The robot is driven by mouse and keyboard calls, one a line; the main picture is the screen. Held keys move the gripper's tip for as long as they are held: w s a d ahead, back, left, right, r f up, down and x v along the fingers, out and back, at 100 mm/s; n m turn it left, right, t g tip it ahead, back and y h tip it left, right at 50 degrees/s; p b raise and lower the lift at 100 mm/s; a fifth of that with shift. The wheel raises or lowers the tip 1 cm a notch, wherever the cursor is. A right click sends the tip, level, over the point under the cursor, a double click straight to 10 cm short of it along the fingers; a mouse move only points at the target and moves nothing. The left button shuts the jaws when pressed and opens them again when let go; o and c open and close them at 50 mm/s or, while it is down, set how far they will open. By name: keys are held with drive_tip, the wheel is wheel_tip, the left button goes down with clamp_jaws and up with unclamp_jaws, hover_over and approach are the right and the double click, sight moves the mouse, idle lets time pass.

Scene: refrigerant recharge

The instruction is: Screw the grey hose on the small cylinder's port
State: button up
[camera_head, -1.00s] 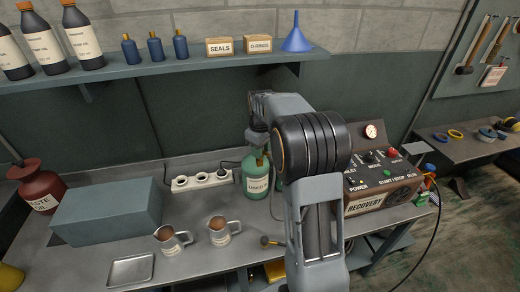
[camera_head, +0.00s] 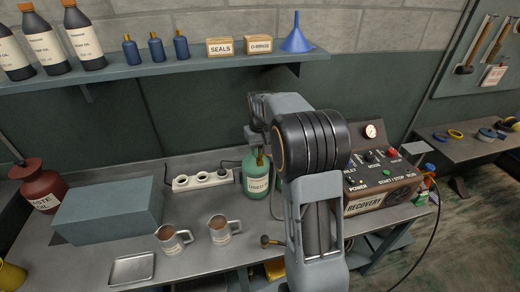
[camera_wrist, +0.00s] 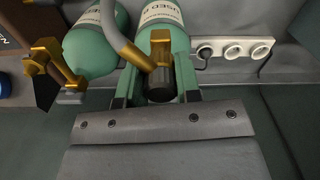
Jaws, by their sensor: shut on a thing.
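In the head view a green cylinder labelled "USED R..." (camera_head: 256,180) stands at the back of the bench, partly behind my arm. The wrist view shows it closer (camera_wrist: 163,16), with a second green cylinder (camera_wrist: 92,48) to its left. The grey hose (camera_wrist: 118,32) slants down to brass fittings (camera_wrist: 160,46) in front of the labelled cylinder. My gripper (camera_wrist: 160,88) is shut on a dark round collar (camera_wrist: 160,86) below the brass. Whether the collar is seated on a port cannot be told. In the head view the fingertips are hidden by my arm.
A brown recovery machine (camera_head: 380,190) stands right of my arm. Brass valve parts (camera_wrist: 52,62) show left in the wrist view. A white socket strip (camera_head: 203,180) lies left of the cylinder. Two metal mugs (camera_head: 220,232), a tray (camera_head: 132,268) and a grey-blue box (camera_head: 108,212) are farther left.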

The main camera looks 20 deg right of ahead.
drive_tip(key=shift+m, duration=0.6)
drive_tip(key=shift+f, duration=0.1)
drive_tip(key=m, duration=0.3)
drive_tip(key=shift+a, duration=0.1)
drive_tip(key=o, duration=1.1)
